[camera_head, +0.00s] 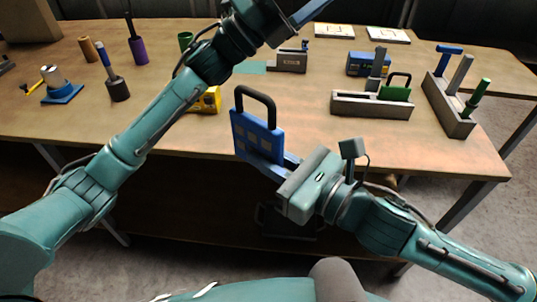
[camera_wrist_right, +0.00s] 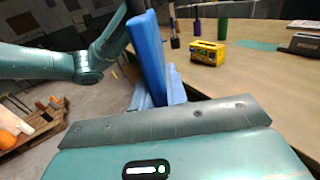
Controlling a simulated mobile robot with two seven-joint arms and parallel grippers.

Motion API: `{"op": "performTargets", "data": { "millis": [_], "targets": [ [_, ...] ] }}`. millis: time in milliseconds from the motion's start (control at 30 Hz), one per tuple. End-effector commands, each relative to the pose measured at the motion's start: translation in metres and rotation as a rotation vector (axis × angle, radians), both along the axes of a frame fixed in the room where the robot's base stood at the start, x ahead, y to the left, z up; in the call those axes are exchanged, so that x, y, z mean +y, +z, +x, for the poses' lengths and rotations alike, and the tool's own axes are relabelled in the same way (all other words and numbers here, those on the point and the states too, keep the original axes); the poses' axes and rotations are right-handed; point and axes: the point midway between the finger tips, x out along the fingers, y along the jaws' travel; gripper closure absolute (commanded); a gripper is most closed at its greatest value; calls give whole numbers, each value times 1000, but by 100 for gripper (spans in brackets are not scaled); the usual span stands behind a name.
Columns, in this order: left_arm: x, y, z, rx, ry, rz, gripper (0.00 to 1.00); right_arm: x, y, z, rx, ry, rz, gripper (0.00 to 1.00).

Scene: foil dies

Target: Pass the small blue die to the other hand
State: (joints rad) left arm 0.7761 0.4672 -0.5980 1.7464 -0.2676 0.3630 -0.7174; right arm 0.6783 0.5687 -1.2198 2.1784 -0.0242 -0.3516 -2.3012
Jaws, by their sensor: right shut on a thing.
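The small blue die (camera_head: 243,133) is a flat blue plate with pale square marks and a black loop handle on top. My right gripper (camera_head: 268,165) is shut on its lower part and holds it upright in front of the table's front edge. In the right wrist view the die (camera_wrist_right: 148,48) shows nearly edge-on, between the fingers (camera_wrist_right: 172,88). My left gripper (camera_head: 308,12) is high over the back of the table, apart from the die. Its fingers are partly cut off by the top edge, so its opening is unclear.
The wooden table (camera_head: 450,165) holds a yellow block (camera_head: 207,100) behind my left forearm, a grey rack with a green die (camera_head: 396,92), a blue block (camera_head: 362,64) and a grey tool stand (camera_head: 447,107). Several handled tools stand at the left. The table's front middle is clear.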

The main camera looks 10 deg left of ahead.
Motion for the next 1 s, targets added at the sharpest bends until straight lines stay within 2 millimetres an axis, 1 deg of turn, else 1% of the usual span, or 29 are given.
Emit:
{"op": "performTargets", "data": {
  "millis": [33, 133, 233, 267, 300, 367, 400, 467, 500, 567, 600, 667, 700, 733, 800, 867, 900, 967, 1000],
  "targets": [
    [12, -27, 7, 128, 11, -62, 0, 0, 2, 0, -4, 1, 3, 100],
    [31, -75, 16, 356, 29, -174, 0, 0, 2, 0, -4, 1, 3, 100],
    [47, -126, 18, 567, 48, -281, 0, 0, 2, 0, -4, 1, 3, 100],
    [53, -141, 17, 626, 54, -313, 0, 0, 2, 0, -4, 1, 3, 100],
    [59, -161, 16, 705, 65, -355, 0, 0, 2, 0, -3, 1, 3, 100],
    [69, -191, 11, 815, 83, -416, 0, 0, 2, 0, -4, 1, 3, 100],
    [76, -211, 7, 887, 97, -458, 0, 0, 2, 0, -4, 1, 3, 100],
    [85, -240, -1, 993, 119, -520, 0, 0, 2, 0, -4, 1, 3, 100],
    [91, -259, -8, 1061, 135, -561, 0, 0, 2, 0, -4, 1, 3, 100],
    [99, -288, -19, 1161, 159, -621, 0, 0, 2, 0, -4, 1, 3, 100],
    [104, -307, -29, 1225, 175, -662, 0, 0, 2, 0, -3, 1, 3, 100],
    [109, -334, -44, 1321, 199, -722, 0, 0, 2, 0, -3, 1, 3, 100],
    [111, -352, -55, 1384, 213, -762, 0, 0, 2, 0, -4, 1, 3, 100],
    [112, -365, -65, 1430, 225, -792, 0, 0, 2, 0, -4, 1, 3, 100],
    [113, -394, -88, 1536, 249, -860, 0, 0, 2, 0, -4, 1, 3, 100],
    [111, -417, -109, 1624, 267, -918, 0, 0, 2, 0, -4, 1, 3, 100],
    [109, -431, -124, 1681, 280, -954, 0, 0, 2, 0, -4, 1, 3, 100],
    [106, -450, -145, 1759, 296, -1009, 0, 0, 2, 0, -4, 1, 3, 100],
    [103, -461, -159, 1807, 308, -1040, 0, 0, 2, 0, -4, 1, 3, 100]
  ]
}}
